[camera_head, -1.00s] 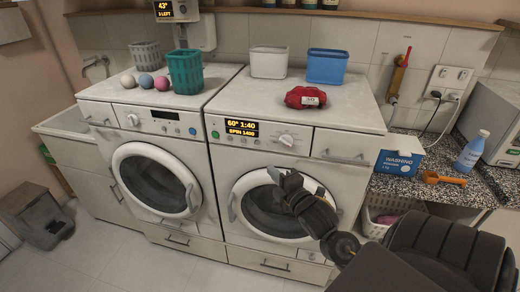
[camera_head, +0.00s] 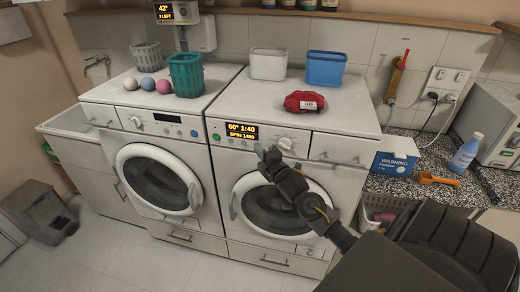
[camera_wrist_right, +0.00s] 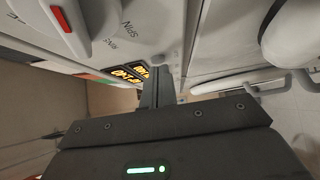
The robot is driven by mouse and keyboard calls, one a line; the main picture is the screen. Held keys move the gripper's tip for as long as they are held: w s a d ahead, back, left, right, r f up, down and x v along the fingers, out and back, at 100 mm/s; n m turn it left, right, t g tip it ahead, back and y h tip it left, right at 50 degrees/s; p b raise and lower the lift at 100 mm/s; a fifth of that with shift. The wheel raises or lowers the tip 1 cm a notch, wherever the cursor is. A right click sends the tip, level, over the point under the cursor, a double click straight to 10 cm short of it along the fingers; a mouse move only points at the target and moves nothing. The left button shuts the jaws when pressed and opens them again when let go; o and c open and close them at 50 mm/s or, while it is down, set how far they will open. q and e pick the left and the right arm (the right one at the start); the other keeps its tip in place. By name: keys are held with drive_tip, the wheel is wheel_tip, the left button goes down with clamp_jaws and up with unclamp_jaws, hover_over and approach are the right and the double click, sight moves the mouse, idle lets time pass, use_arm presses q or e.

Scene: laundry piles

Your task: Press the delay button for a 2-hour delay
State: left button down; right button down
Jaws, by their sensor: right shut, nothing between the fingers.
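The right washing machine (camera_head: 325,180) has a display (camera_head: 241,131) reading 60° 1:40 and SPIN 1400, with a green button (camera_head: 215,136) left of it and a dial (camera_head: 285,143) to the right. My right gripper (camera_head: 267,154) is shut and empty, in front of the panel just below and right of the display. In the right wrist view its fingers (camera_wrist_right: 158,88) point at the panel, beside the amber display (camera_wrist_right: 130,76). A small round button (camera_wrist_right: 160,57) shows just beyond the fingertips. I cannot read which button is the delay button, or tell if the fingers touch the panel.
The left washing machine (camera_head: 155,165) has its own panel. A teal basket (camera_head: 186,75), several balls, a red cloth bundle (camera_head: 305,101) and a blue bin (camera_head: 326,68) stand on the machine tops. A washing powder box (camera_head: 394,163) and orange scoop (camera_head: 437,179) lie at right.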

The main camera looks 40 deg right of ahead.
drive_tip(key=shift+w, duration=0.1)
drive_tip(key=shift+w+d+r, duration=0.3)
drive_tip(key=shift+d+r, duration=0.1)
drive_tip(key=shift+d, duration=0.35)
drive_tip(key=s+a+b, duration=0.2)
drive_tip(key=s+a, duration=0.4)
drive_tip(key=s, duration=0.6)
drive_tip(key=shift+s+f, duration=0.15)
drive_tip(key=shift+f, duration=0.25)
